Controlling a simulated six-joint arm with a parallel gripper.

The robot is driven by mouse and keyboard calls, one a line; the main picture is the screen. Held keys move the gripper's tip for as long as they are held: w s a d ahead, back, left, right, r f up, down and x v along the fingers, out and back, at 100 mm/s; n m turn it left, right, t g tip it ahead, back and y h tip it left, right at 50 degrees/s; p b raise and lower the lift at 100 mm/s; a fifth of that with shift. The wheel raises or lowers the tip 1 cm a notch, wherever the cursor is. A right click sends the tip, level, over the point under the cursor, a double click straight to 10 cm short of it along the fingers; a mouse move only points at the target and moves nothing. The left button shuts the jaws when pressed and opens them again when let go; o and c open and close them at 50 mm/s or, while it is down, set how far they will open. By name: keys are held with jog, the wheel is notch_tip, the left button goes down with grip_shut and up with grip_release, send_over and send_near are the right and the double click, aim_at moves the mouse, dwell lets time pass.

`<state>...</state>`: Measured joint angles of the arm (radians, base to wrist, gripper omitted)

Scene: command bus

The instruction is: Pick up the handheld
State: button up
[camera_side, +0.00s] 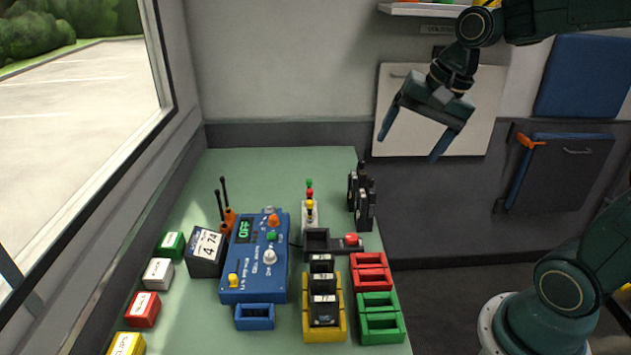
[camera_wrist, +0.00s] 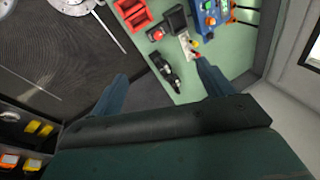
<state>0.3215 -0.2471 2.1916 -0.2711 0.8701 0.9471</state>
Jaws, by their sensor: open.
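My gripper (camera_side: 407,148) is open and empty, high above the right back end of the green desk. Both fingers also frame the wrist view (camera_wrist: 161,70). Black handheld units (camera_side: 322,308) sit in the yellow holder (camera_side: 338,323) at the front of the desk. Upright black devices (camera_side: 362,197) stand at the desk's right edge; they show between my fingers in the wrist view (camera_wrist: 167,72), well below them. I cannot tell which of these is the handheld.
The blue console (camera_side: 254,283) fills the desk's middle. Red (camera_side: 370,272) and green (camera_side: 382,320) bins line the right edge. A black tray with a red knob (camera_side: 332,243) and a small light stack (camera_side: 310,208) stand between. The desk's back (camera_side: 280,168) is clear. A window is left.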

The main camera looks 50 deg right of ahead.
jog(key=w+d+f+m+y, duration=0.1)
jog(key=w+d+f+m, duration=0.3)
jog(key=w+d+m, duration=0.3)
jog(key=m+y, duration=0.1)
jog(key=m, duration=0.7)
send_near(374, 187)
notch_tip(374, 187, up, 4)
jog(key=d, duration=0.1)
jog(key=shift+d+f+g, duration=0.15)
jog(key=shift+d+g, duration=0.05)
jog(key=shift+g, duration=0.2)
jog(key=shift+f, duration=0.1)
jog(key=shift+x, duration=4.2)
jog(key=shift+a, duration=0.2)
jog(key=shift+x, duration=2.55)
jog(key=shift+s, duration=0.15)
jog(key=c, duration=1.5)
